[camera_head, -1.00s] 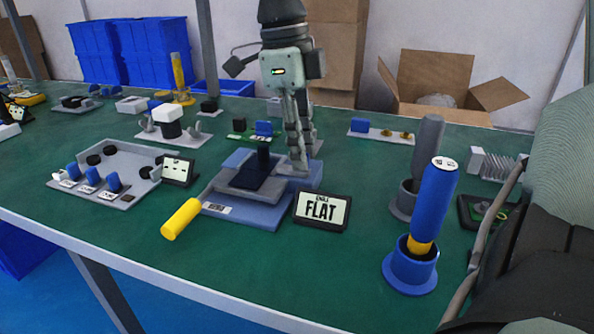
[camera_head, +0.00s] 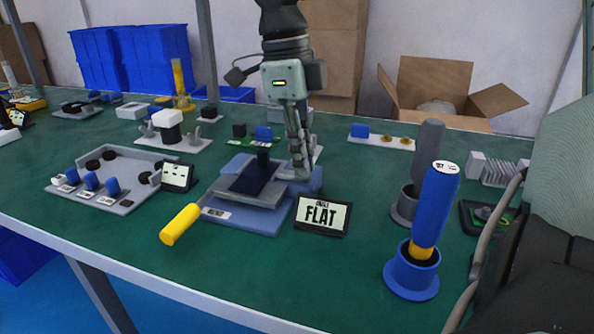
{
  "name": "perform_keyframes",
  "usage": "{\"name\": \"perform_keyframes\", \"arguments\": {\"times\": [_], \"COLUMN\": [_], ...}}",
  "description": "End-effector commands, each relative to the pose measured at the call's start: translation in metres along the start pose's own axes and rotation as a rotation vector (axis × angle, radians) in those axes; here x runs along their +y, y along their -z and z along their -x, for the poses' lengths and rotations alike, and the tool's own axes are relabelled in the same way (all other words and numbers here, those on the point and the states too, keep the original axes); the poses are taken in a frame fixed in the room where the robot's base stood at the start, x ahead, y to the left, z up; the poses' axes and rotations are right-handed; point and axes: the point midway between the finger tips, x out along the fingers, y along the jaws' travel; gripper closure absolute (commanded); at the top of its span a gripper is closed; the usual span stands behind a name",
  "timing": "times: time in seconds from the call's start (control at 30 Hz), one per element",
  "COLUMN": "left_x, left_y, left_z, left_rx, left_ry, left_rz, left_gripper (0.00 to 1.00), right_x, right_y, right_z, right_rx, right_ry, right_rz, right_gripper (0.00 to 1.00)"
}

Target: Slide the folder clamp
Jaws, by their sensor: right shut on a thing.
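The folder has a blue base (camera_head: 235,222), a grey sliding plate (camera_head: 265,199) and a dark blue sheet (camera_head: 250,180) on top. A yellow handle (camera_head: 180,224) sticks out at the front left. My right gripper (camera_head: 301,174) reaches down from above at the folder's right side. Its fingers are close together at the plate's right end, shut on the clamp part there. The fingers mostly hide the held part. My left gripper is not in view.
A sign reading FLAT (camera_head: 322,214) stands close to the folder's front right. A small display (camera_head: 178,177) and a grey tray with blue knobs (camera_head: 125,172) lie left. A blue cylinder in a holder (camera_head: 410,281) stands right. The green table front is clear.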

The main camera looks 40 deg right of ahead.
Motion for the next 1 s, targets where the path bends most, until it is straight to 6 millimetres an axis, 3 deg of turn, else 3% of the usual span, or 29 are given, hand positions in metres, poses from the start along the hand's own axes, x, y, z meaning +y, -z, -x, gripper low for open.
{"name": "perform_keyframes", "arguments": {"times": [1.0], "left_x": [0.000], "left_y": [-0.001], "left_z": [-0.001], "left_rx": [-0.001], "left_ry": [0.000], "left_rz": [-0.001], "left_gripper": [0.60], "right_x": [-0.001], "right_y": [-0.035], "right_z": [0.006], "right_rx": [-0.001], "right_ry": [0.002], "right_rz": [0.000], "right_gripper": [1.00]}}
